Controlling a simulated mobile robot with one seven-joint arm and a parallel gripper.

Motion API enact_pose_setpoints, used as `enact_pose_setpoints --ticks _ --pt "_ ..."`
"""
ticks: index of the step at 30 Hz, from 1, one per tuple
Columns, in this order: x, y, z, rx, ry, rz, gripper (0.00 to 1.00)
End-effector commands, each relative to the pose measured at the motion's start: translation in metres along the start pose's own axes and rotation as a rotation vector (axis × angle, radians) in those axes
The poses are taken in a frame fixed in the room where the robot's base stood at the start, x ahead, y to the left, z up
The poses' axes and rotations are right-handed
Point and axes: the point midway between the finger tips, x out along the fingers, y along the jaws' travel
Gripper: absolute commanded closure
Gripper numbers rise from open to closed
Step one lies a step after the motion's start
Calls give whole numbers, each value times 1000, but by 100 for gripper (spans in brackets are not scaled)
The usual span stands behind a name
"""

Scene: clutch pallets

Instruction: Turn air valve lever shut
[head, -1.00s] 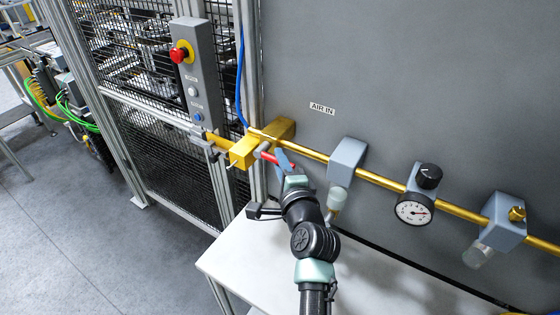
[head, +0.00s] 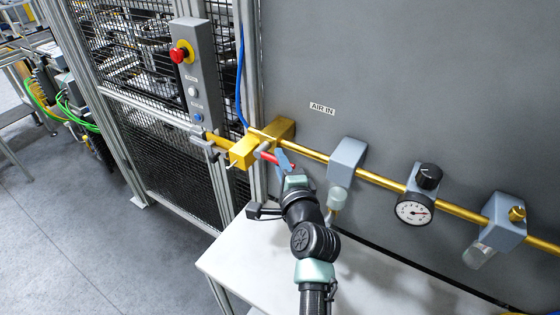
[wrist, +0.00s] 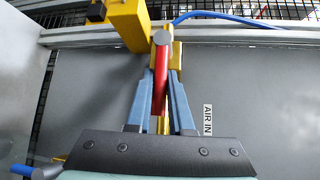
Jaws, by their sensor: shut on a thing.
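The air valve is a yellow block (head: 243,153) on the brass pipe, left of the AIR IN label. Its red lever (head: 267,157) extends from a grey hub toward the right, roughly along the pipe. In the wrist view the red lever (wrist: 160,80) runs down from the round grey hub (wrist: 163,38) between my blue fingers. My gripper (head: 283,160) is shut on the lever, with one finger on each side (wrist: 161,95). The lever's far end is partly hidden by my gripper.
The brass pipe (head: 375,178) runs right to a grey filter unit (head: 346,160), a pressure gauge (head: 413,209) and another grey unit (head: 503,220). A white table (head: 232,262) is below my arm. A control box with a red button (head: 181,52) stands left.

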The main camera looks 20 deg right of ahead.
Motion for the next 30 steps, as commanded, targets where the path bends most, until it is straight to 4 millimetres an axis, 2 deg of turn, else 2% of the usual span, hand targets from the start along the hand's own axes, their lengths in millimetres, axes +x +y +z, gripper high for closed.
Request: enact_pose_setpoints --ticks 14,30 --pt "2 11 -2 46 -13 -45 100" --pt "9 36 -1 298 -85 -298 100"
